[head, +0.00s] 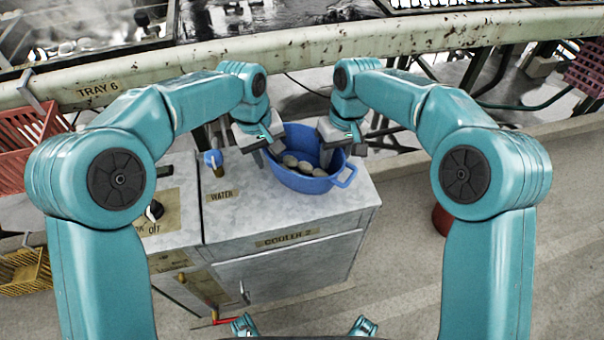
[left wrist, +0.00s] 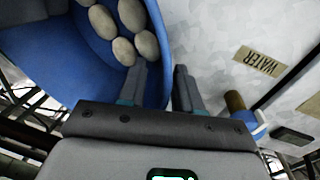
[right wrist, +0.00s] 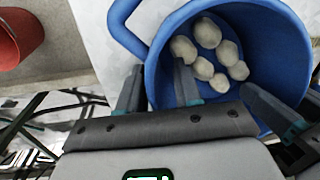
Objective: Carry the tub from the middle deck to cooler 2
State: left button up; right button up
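The blue tub (head: 310,184) is over the grey top of cooler 2 (head: 300,262), near its far edge, looking level; I cannot tell if its base touches the top. Several pale cocoons lie in it; they show in the right wrist view (right wrist: 208,34). My left gripper (head: 274,148) has one finger inside and one outside the tub's left wall, close on the rim; the wall shows in the left wrist view (left wrist: 157,40). My right gripper (head: 342,146) holds the right wall likewise, beside the handle (right wrist: 125,22).
A water tap (head: 213,160) stands left of the tub. A rusty rail marked TRAY 6 (head: 98,89) runs behind. A red crate (head: 25,135) and a yellow crate (head: 25,272) are at the left. A red bucket (right wrist: 20,38) stands on the floor at the right.

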pick_arm(q)
jog(key=shift+r, duration=0.15)
pick_arm(e)
jog(key=shift+r, duration=0.25)
pick_arm(q)
notch_tip(320, 180, up, 12)
jog(key=a, duration=0.1)
jog(key=shift+s+a, duration=0.25)
jog(key=shift+s, duration=0.05)
pick_arm(e)
notch_tip(320, 180, up, 12)
jog(key=d, duration=0.1)
jog(key=shift+w+d+f, duration=0.25)
jog(key=shift+w, duration=0.05)
jog(key=shift+r, duration=0.1)
